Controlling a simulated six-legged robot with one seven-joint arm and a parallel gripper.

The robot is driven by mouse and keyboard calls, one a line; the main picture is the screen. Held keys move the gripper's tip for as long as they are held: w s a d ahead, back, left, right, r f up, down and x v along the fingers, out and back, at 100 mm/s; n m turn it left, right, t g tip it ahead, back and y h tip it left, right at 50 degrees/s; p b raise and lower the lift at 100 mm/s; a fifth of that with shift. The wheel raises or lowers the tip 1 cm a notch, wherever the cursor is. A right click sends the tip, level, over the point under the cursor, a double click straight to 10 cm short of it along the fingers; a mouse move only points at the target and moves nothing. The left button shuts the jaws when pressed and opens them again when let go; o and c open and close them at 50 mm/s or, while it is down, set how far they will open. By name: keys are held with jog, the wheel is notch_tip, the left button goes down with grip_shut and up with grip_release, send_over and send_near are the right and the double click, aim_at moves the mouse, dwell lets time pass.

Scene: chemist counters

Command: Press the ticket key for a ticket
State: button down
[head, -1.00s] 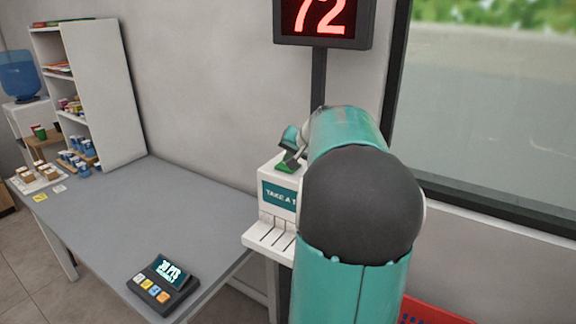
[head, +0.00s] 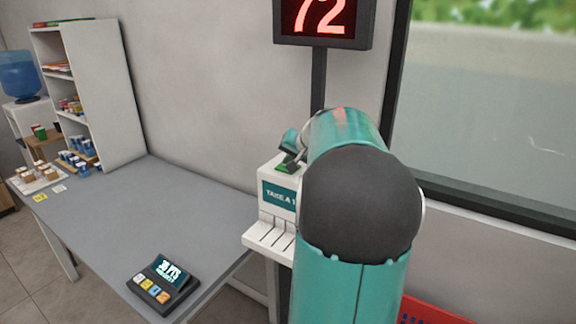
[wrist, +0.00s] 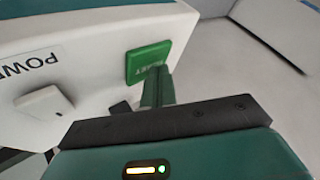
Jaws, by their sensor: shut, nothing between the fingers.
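The white ticket machine (head: 268,222) stands at the right end of the counter, with a teal sign reading "TAKE A T…"; my arm covers its right part. The green ticket key (wrist: 147,62) is on the machine's white face in the wrist view. A little green of it also shows on top of the machine in the head view (head: 284,169). My gripper (wrist: 158,76) is shut and empty, its fingertips at the key's lower right edge in the wrist view. I cannot tell whether they touch it.
A white switch (wrist: 44,108) sits beside a "POWER" label (wrist: 30,66) on the machine. A display reading 72 (head: 322,20) is on a post behind it. A keypad terminal (head: 162,284) lies on the grey counter (head: 170,215), whose middle is clear.

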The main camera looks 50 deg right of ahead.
jog(key=shift+r, duration=0.9)
jog(key=shift+r, duration=2.5)
